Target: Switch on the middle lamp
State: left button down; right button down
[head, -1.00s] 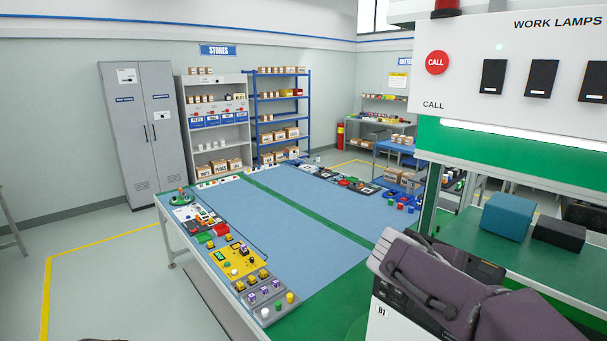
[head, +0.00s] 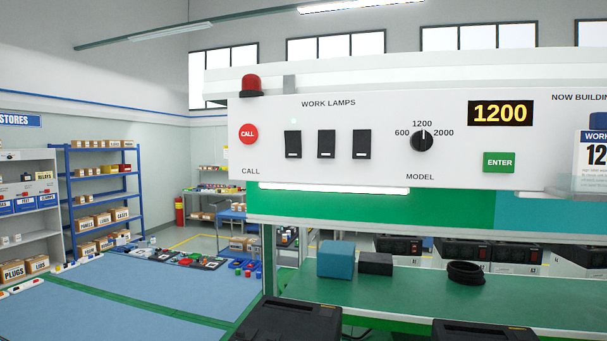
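Three black rocker switches sit in a row under the words WORK LAMPS on the white panel (head: 380,178) in the head view. The middle switch (head: 326,144) is between the left switch (head: 293,144) and the right switch (head: 362,144). All three look alike, each with a white mark near its bottom edge. A faint pale green spot shows above the left switch; I see none above the middle one. A lit white strip (head: 335,189) runs under the panel's left part. Neither of my grippers shows in the head view.
The panel also carries a red CALL button (head: 248,134), a model knob (head: 422,140) pointing to 1200 and a green ENTER button (head: 499,162). A blue block (head: 335,259), a dark box (head: 375,263) and black rings (head: 466,273) lie on the green bench (head: 420,300) below.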

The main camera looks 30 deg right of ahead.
aim_at(326, 138)
jog(key=z, duration=1.1)
